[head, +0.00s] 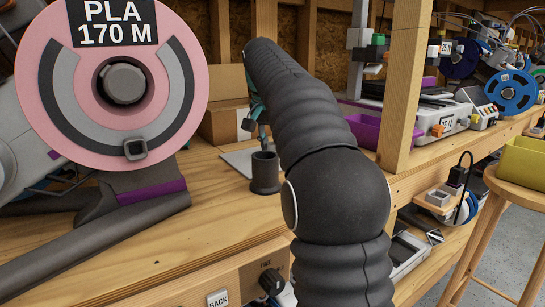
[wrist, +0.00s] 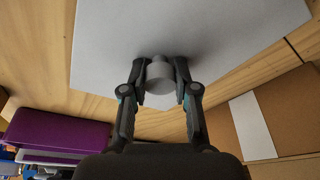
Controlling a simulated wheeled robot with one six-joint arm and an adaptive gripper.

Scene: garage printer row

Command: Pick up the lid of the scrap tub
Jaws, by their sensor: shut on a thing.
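The lid is a flat light-grey plate (wrist: 112,45) with a short grey round knob (wrist: 160,74) in the wrist view. My gripper (wrist: 161,92) is shut on this knob, one dark finger on each side. In the head view my gripper (head: 248,122) shows only in part at the far side of the bench, mostly behind my arm. A pale plate, apparently the lid (head: 238,160), shows beneath it. I cannot tell whether it rests on something or hangs just above the bench. No tub walls can be made out.
A dark open cylinder (head: 265,172) stands just in front of the plate. A large pink spool (head: 60,90) stands at the left. Cardboard boxes (head: 222,122) are behind. A wooden post (head: 405,85) and a purple bin (head: 368,131) are to the right.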

